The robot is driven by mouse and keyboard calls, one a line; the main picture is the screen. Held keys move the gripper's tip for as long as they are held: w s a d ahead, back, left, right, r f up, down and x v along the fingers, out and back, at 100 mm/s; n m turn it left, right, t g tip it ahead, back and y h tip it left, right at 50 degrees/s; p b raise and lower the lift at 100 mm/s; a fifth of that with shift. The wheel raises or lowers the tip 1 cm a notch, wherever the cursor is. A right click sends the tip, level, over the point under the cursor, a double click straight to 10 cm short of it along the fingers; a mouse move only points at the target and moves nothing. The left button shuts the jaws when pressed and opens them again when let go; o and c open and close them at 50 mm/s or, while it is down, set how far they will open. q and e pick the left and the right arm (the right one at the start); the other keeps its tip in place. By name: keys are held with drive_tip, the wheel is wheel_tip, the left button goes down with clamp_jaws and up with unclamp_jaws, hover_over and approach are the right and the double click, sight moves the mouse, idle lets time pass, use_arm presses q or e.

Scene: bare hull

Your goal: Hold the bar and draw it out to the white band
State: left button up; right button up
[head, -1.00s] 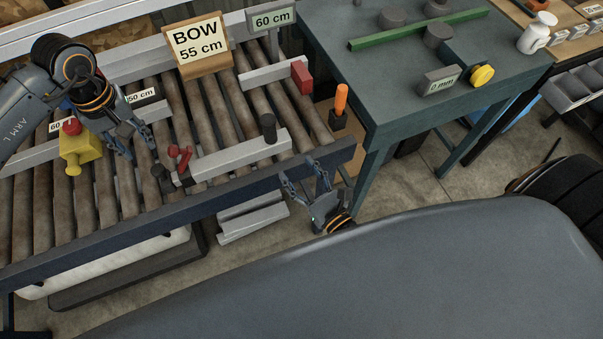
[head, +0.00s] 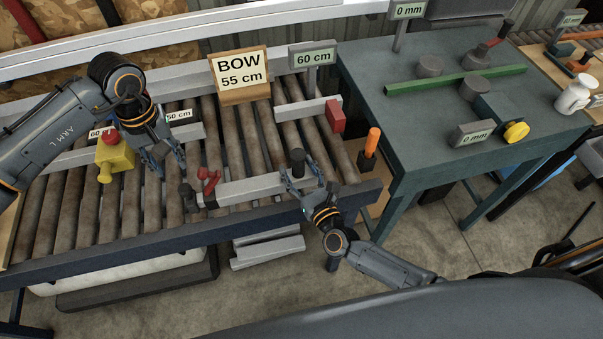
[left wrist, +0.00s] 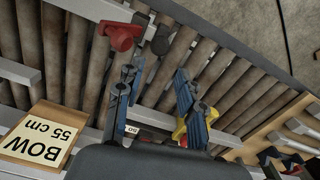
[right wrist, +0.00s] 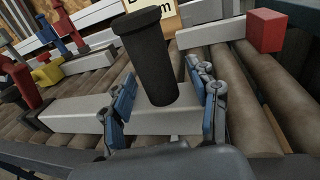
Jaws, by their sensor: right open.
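A pale metal bar (head: 250,189) lies on the rollers near the front rail, with a red-handled clamp (head: 208,182) at its left end. A black upright knob (head: 297,160) stands on its right part. My right gripper (head: 305,180) is open at that right part. I cannot make out a white band.
A BOW 55 cm sign (head: 239,77) and a 60 cm sign (head: 313,57) stand behind. A shorter bar with a red block (head: 335,116) lies behind right. A grey-green table (head: 400,130) adjoins the conveyor.

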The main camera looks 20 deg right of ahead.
sight(184, 188)
drive_tip(key=shift+c, duration=0.3)
clamp_jaws()
drive_tip(key=c, duration=0.8)
unclamp_jaws()
drive_tip(key=c, duration=0.4)
use_arm(q)
drive_tip(key=o, duration=0.3)
use_arm(e)
clamp_jaws()
use_arm(q)
drive_tip(key=shift+o, duration=0.2)
wheel_tip(184, 188, down, 9)
drive_tip(key=n, duration=0.6)
drive_tip(key=shift+f, duration=0.2)
